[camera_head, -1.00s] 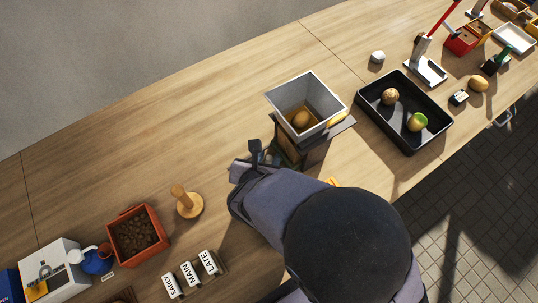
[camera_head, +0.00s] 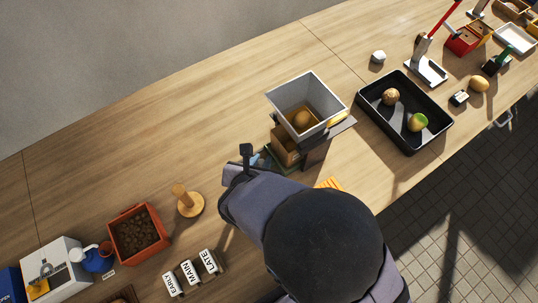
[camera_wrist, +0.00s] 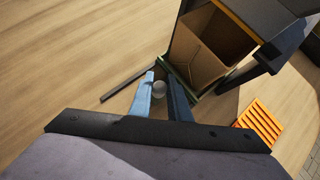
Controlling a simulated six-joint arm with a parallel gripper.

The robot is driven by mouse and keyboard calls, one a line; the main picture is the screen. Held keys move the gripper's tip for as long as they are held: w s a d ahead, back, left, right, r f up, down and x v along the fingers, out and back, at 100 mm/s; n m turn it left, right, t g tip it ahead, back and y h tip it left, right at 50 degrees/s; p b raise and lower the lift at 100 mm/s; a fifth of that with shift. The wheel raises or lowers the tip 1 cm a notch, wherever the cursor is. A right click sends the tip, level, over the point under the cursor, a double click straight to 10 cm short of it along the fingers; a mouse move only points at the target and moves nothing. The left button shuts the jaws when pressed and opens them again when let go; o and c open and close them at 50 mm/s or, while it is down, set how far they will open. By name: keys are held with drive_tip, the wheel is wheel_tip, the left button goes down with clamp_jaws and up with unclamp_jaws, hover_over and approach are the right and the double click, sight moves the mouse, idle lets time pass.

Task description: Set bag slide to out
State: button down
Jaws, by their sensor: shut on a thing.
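My gripper (camera_wrist: 163,82) is shut on a round grey knob (camera_wrist: 159,89) at the front of the bag slide, in the wrist view. The bag slide's green edge (camera_wrist: 176,75) shows just beyond the fingers. An open, empty-looking brown paper bag (camera_wrist: 205,45) stands on the slide, partly under the dark stand (camera_wrist: 272,20). In the head view the bag (camera_head: 283,145) shows below the grey hopper (camera_head: 285,97), sticking out to the left of the stand. My blue fingers (camera_head: 262,160) are partly hidden there by my arm.
A potato (camera_head: 301,118) lies in the hopper. A black tray (camera_head: 375,124) with two potatoes, one greenish, stands to the right. An orange slatted piece (camera_wrist: 262,120) lies near the stand. A wooden stamp (camera_head: 186,203) stands at the left. The table behind is clear.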

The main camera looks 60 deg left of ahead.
drive_tip(key=shift+s, duration=1.05)
drive_tip(key=c, duration=1.9)
unclamp_jaws()
drive_tip(key=shift+c, duration=0.2)
drive_tip(key=shift+r, duration=0.1)
wheel_tip(320, 180, up, 10)
drive_tip(key=shift+p, duration=0.3)
drive_tip(key=shift+o, duration=0.4)
